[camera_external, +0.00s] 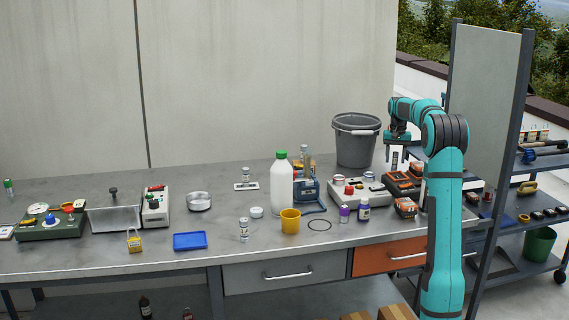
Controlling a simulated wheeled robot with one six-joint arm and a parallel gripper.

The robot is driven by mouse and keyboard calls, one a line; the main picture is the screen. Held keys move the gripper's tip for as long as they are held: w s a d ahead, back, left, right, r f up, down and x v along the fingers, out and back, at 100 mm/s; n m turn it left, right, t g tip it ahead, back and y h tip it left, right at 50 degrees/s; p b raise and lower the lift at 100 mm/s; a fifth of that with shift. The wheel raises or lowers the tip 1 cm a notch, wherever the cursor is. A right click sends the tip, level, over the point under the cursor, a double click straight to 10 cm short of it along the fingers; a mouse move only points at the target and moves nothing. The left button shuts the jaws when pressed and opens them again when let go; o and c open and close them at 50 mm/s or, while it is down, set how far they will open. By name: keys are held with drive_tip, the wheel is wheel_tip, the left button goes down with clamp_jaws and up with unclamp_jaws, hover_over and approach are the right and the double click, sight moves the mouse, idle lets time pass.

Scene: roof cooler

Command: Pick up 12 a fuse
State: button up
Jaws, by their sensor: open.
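My gripper (397,154) hangs at the end of the teal arm, pointing down above the right part of the bench. It is open, and no held thing is clear between its fingers. A small pale thing shows just below it; I cannot tell what it is. I cannot make out which thing is the 12 A fuse; labels are too small to read. Small labelled cylinders stand at the bench's front middle (244,229) and on a white plate (246,186) farther back.
The steel bench (100,270) also holds a grey bucket (356,145), a white bottle with a green cap (282,185), a yellow cup (290,220), a blue tray (190,241) and orange-black devices (402,184) under my gripper. A post and panel (485,90) stand right of my arm.

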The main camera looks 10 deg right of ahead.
drive_tip(key=shift+f, duration=0.75)
clamp_jaws()
drive_tip(key=shift+r, duration=0.2)
